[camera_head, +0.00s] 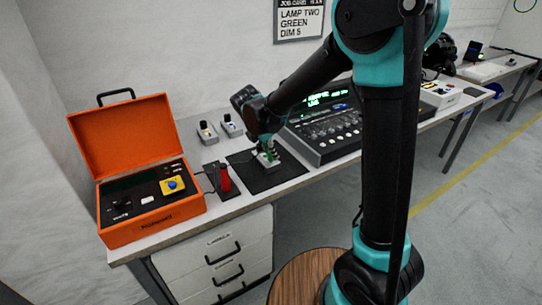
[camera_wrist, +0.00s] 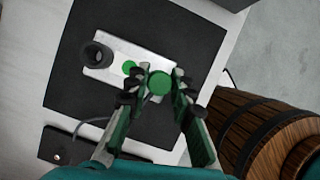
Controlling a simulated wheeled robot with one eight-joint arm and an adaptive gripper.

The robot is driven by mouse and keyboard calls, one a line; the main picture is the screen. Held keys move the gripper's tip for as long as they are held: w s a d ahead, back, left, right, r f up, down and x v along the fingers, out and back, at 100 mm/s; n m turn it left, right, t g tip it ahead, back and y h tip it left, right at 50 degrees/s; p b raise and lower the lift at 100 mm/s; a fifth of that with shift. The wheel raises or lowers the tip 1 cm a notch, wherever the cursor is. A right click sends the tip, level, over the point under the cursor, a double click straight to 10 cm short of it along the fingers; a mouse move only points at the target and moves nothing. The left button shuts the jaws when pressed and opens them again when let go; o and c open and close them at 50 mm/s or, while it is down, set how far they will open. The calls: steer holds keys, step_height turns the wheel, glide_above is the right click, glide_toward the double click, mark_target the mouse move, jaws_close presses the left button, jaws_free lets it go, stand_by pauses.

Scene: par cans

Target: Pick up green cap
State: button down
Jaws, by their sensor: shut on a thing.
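The green cap (camera_wrist: 160,83) is a round green disc between my fingertips in the wrist view. My gripper (camera_wrist: 158,84) is shut on it, with one finger at each side. Below it lies a pale plate (camera_wrist: 103,72) with a black ring-shaped socket (camera_wrist: 96,55) and a second green round spot (camera_wrist: 129,66). In the head view my gripper (camera_head: 268,150) points down over the dark mat (camera_head: 270,178). The cap is too small to make out clearly there. I cannot tell whether it touches the plate.
An open orange case (camera_head: 150,222) stands at the left of the bench. A red cylinder (camera_head: 225,179) stands between it and the mat. A mixing console (camera_head: 325,130) is right of the mat. A wooden barrel (camera_wrist: 262,128) stands beside the bench edge.

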step_height(320, 180, up, 22)
steer(key=shift+f, duration=0.25)
stand_by(0.6)
stand_by(0.8)
